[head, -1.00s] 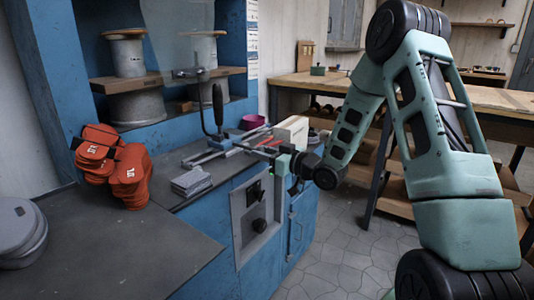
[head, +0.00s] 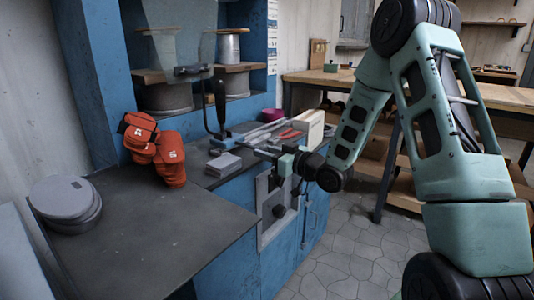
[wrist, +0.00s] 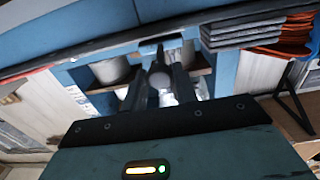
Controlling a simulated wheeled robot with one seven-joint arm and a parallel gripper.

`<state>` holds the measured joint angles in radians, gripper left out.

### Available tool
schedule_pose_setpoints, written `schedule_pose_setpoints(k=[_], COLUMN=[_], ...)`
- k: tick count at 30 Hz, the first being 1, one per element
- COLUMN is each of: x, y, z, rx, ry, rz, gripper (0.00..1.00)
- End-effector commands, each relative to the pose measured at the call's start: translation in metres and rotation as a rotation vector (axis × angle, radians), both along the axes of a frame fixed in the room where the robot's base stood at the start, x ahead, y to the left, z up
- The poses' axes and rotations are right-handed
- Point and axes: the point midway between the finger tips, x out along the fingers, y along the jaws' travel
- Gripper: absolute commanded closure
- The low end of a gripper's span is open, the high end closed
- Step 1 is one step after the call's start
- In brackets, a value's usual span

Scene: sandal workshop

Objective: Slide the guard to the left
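The guard (head: 172,36) appears to be the clear, faintly tinted panel in front of the spool shelf at the upper left of the head view, with a dark bar (head: 192,70) at its lower edge. My gripper (head: 268,152) is low at the front edge of the workbench, right of and below that panel and apart from it. In the wrist view my two dark fingers (wrist: 161,75) stand apart with a gap between them. A round grey thing shows in that gap; I cannot tell whether it is touched. I cannot identify the guard in the wrist view.
A black-handled lever (head: 220,103) stands on the bench below the panel. A control box (head: 268,230) is on the bench front. The left bench top (head: 150,230) is mostly bare.

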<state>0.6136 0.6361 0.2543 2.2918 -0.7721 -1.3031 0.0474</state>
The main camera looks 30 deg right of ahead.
Motion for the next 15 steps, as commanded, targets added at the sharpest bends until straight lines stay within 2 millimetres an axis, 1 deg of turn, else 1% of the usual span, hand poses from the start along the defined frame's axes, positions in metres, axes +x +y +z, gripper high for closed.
schedule_pose_setpoints(k=[1,2,3,11,15], x=[-0.0022,-0.0022,-0.0021,-0.0016,-0.0096], y=[0.0066,0.0066,0.0063,0.0039,0.0002], z=[-0.0018,-0.0018,-0.0017,-0.001,-0.0012], rx=[0.003,0.003,0.003,0.002,0.002], ry=[0.005,0.005,0.005,0.003,0.004], rz=[0.017,0.017,0.016,0.01,0.009], gripper=[0.63,0.55,0.5,0.5,0.5])
